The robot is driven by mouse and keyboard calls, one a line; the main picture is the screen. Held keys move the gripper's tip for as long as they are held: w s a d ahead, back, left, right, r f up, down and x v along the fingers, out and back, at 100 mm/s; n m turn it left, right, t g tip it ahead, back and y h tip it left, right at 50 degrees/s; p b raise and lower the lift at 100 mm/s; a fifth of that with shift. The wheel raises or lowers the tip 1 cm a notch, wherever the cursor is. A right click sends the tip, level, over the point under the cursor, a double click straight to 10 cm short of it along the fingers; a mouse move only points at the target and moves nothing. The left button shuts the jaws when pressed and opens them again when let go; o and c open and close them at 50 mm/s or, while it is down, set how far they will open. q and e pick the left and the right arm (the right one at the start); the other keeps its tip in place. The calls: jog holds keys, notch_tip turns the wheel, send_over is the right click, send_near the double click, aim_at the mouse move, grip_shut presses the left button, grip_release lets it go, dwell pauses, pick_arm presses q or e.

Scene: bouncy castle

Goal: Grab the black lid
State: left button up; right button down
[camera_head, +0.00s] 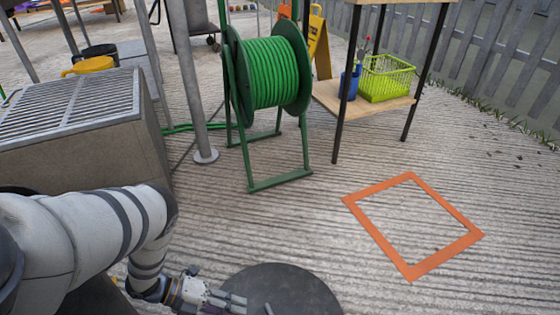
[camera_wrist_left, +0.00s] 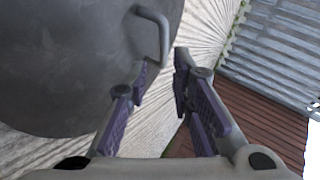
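The black lid (camera_head: 290,288) is a dark round disc at the bottom middle of the head view, cut off by the lower edge. It fills the upper left of the wrist view (camera_wrist_left: 60,70), where its raised bar handle (camera_wrist_left: 161,30) shows. My left gripper (camera_head: 238,301) is at the lid's left side in the head view. In the wrist view the left gripper (camera_wrist_left: 163,66) is open, with nothing between its fingers. Its fingertips are close to the handle's lower end; I cannot tell whether they touch. My right gripper is not in view.
A grey grated box (camera_head: 100,130) stands at the left. A green hose reel (camera_head: 268,80) stands behind the lid. A shelf table (camera_head: 325,95) holds a green basket (camera_head: 386,78). An orange square frame (camera_head: 385,236) lies on open floor at the right.

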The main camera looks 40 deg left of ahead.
pick_arm(q)
jog(key=b+x, duration=0.2)
jog(key=x, duration=0.3)
jog(key=b+x, duration=0.2)
jog(key=x, duration=0.4)
jog(key=shift+w+d+r, duration=0.1)
jog(key=shift+d+r, duration=0.1)
grip_shut()
jog(key=shift+r, duration=0.1)
